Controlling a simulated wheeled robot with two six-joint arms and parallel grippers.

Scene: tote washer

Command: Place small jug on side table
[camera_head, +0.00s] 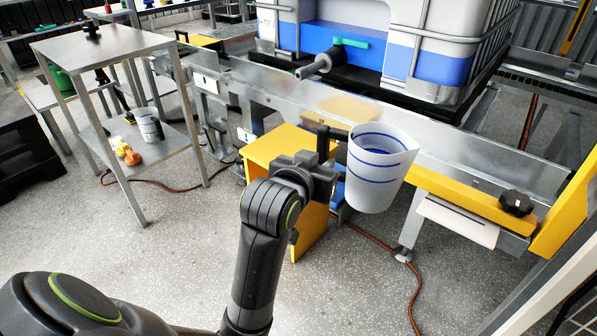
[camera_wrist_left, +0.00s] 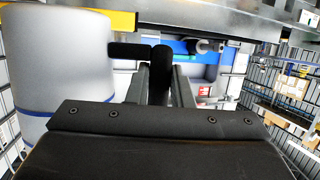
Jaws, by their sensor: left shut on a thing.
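A white jug (camera_head: 378,172) with blue lines and a dark handle hangs roughly upright in the air. My left gripper (camera_head: 326,168) is shut on its handle, on the jug's left side. In the left wrist view the jug (camera_wrist_left: 62,65) fills the left, and its black handle (camera_wrist_left: 160,60) is between the fingers of the left gripper (camera_wrist_left: 160,85). A steel table (camera_head: 105,48) with a lower shelf stands at the left, well apart from the jug. Its top is mostly bare, with a small dark item (camera_head: 91,30) at the back. My right gripper is out of view.
A metal frame with a yellow rail (camera_head: 470,200) runs behind the jug, below a large caged tank (camera_head: 375,40). A yellow panel (camera_head: 272,145) stands behind my gripper. The shelf holds a dark-banded container (camera_head: 150,126). A hose (camera_head: 145,181) crosses the floor.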

